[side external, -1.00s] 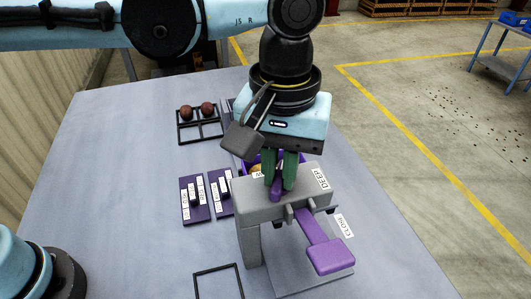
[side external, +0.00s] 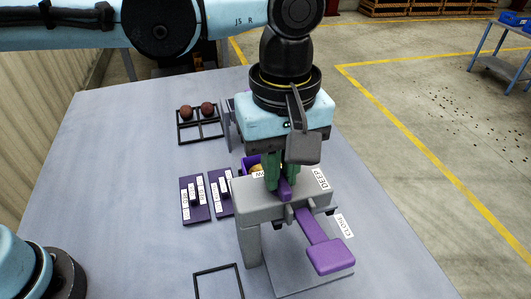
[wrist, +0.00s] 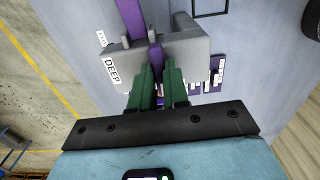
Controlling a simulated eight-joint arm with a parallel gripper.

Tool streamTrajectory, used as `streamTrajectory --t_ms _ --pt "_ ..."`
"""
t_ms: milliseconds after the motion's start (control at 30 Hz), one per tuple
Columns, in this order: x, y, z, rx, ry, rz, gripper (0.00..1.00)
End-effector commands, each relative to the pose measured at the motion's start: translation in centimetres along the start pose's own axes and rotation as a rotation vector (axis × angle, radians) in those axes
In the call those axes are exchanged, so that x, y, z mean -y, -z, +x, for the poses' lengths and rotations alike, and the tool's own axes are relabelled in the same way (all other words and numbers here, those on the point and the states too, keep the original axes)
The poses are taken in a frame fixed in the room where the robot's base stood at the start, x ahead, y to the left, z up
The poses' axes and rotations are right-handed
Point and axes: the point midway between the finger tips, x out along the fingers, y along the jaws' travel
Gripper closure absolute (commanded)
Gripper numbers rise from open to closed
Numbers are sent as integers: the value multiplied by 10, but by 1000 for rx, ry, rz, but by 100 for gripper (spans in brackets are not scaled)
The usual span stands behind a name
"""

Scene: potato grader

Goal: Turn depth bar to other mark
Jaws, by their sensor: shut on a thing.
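The depth bar (side external: 285,190) is a small purple bar on top of the grey grader stand (side external: 252,207). My gripper (side external: 279,183) points down with its green fingers closed on the bar from both sides. In the wrist view, my gripper (wrist: 158,85) holds the purple bar (wrist: 155,56) between the fingertips, which hide part of it. A white DEEP label (side external: 321,179) lies on the stand right of the bar. A second label (side external: 259,175), partly hidden behind the fingers, shows only a final W. The bar's visible end lies between the two labels.
A purple paddle lever (side external: 329,255) sticks out from the stand's front, near a CLOSE label (side external: 344,226). Purple labelled panels (side external: 195,212) lie to the left. A black rack (side external: 200,136) with two potatoes stands behind. The left tabletop is clear.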

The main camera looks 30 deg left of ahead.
Motion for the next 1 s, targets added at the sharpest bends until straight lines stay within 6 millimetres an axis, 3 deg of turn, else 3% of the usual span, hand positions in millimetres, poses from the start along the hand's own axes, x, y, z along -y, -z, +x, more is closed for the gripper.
streamTrajectory --t_ms 367,400,533,833,1000 --pt "-1 2 -1 -4 -2 -9 100" --pt "-1 2 -1 -4 -3 -9 79" --pt "0 1 -1 -2 -2 -8 60" --pt "0 0 -1 -1 0 -5 60" --pt "0 0 -13 -1 0 -5 60"
